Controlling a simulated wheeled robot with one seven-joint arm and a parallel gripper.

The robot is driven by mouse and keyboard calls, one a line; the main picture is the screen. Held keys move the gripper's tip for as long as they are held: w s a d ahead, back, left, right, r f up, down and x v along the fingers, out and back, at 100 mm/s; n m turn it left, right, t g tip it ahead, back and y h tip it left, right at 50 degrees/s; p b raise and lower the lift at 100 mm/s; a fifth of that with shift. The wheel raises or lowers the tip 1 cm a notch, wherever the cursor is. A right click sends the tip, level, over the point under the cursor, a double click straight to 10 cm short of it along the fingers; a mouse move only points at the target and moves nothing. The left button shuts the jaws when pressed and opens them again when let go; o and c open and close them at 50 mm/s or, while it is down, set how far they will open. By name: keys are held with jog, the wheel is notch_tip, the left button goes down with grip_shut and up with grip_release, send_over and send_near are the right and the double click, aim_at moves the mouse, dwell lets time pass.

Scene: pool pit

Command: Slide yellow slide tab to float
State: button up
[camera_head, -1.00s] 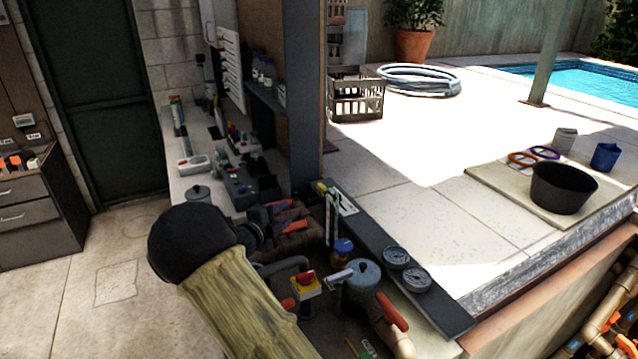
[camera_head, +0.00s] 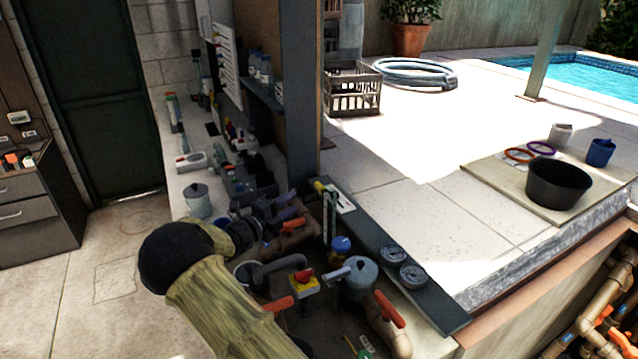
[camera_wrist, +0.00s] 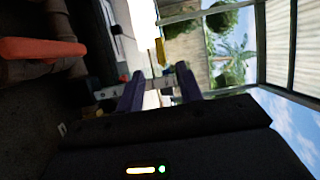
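A small yellow piece (camera_head: 320,186), which looks like the slide tab, sits at the far left end of the dark ledge (camera_head: 440,308) in the head view. A narrow yellow piece also shows ahead of my gripper in the wrist view (camera_wrist: 159,50); I cannot tell for sure that it is the same one. No float mark is legible. My gripper (camera_wrist: 160,72) has its two purple fingers apart, with nothing clearly held between them.
A clear upright gauge (camera_head: 330,216), a white card (camera_head: 342,197) and two round gauges (camera_head: 394,256) are along the ledge.

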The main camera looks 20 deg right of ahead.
aim_at(319, 183)
jog(key=p+x, duration=0.4)
jog(key=x, duration=0.8)
jog(key=shift+w+d, duration=0.25)
jog(key=shift+w, duration=0.05)
jog(key=shift+w+f, duration=0.1)
jog(key=shift+w, duration=0.05)
jog(key=shift+d, duration=0.15)
jog(key=shift+s, duration=0.2)
grip_shut()
